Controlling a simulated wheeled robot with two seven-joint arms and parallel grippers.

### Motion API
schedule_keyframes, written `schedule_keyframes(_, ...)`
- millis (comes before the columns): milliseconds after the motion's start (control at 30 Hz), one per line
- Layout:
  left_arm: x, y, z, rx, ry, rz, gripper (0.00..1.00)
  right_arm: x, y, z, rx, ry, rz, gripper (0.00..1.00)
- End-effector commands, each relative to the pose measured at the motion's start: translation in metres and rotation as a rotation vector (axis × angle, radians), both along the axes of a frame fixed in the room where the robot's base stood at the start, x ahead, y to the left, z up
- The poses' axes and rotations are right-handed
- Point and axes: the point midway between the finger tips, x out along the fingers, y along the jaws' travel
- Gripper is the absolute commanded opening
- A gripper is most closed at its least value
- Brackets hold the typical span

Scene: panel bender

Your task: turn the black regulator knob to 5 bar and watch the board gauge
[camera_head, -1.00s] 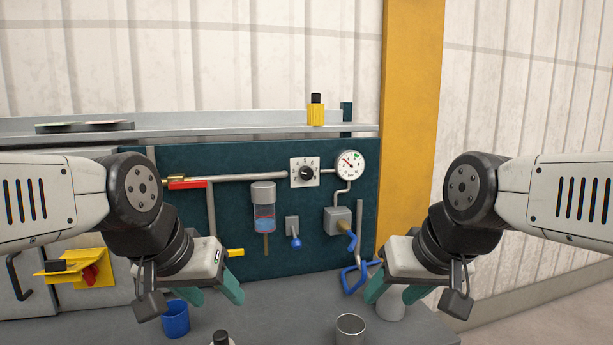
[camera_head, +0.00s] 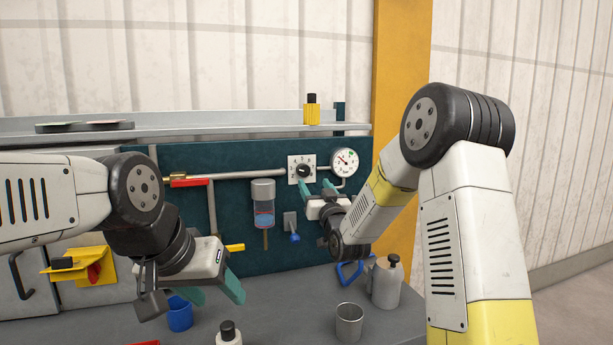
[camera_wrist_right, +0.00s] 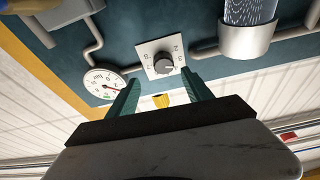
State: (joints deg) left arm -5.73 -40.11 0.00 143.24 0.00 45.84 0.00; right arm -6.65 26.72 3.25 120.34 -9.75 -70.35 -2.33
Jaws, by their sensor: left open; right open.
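The black regulator knob (camera_head: 303,171) sits on a white square dial plate on the dark teal board. It also shows in the right wrist view (camera_wrist_right: 164,66), in front of my fingers. The round white board gauge (camera_head: 344,161) is just right of it, with a red needle too small to read; it also shows in the right wrist view (camera_wrist_right: 105,84). My right gripper (camera_head: 317,188) is open just below the knob, its teal fingers apart and not around it. My left gripper (camera_head: 236,283) is open and empty above the bench at left.
A filter bowl (camera_head: 263,205) and a blue-tipped lever (camera_head: 293,228) are on the board. On the bench stand a blue cup (camera_head: 180,315), a metal cup (camera_head: 349,322) and a grey bottle (camera_head: 386,283). A yellow bottle (camera_head: 312,112) stands on the shelf.

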Motion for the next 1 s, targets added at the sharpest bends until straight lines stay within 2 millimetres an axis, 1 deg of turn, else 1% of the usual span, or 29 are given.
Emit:
schedule_keyframes(33,0.0,0.0,0.0,0.0,0.0,0.0,0.54,0.003,0.004,-0.006,0.013,-0.031,0.005,0.59)
schedule_keyframes(233,0.0,0.0,0.0,0.0,0.0,0.0,0.54,0.007,0.01,-0.008,0.041,-0.107,0.011,0.59)
schedule_keyframes(367,0.0,0.0,0.0,0.0,0.0,0.0,0.54,0.019,0.013,-0.001,0.042,-0.112,0.01,0.59)
schedule_keyframes(600,0.0,0.0,0.0,0.0,0.0,0.0,0.54,0.053,0.024,0.014,0.043,-0.111,0.01,0.59)
schedule_keyframes(700,0.0,0.0,0.0,0.0,0.0,0.0,0.54,0.064,0.027,0.018,0.042,-0.109,0.01,0.59)
schedule_keyframes(833,0.0,0.0,0.0,0.0,0.0,0.0,0.54,0.071,0.029,0.021,0.042,-0.107,0.01,0.59)
schedule_keyframes(1000,0.0,0.0,0.0,0.0,0.0,0.0,0.54,0.073,0.029,0.022,0.042,-0.107,0.01,0.59)
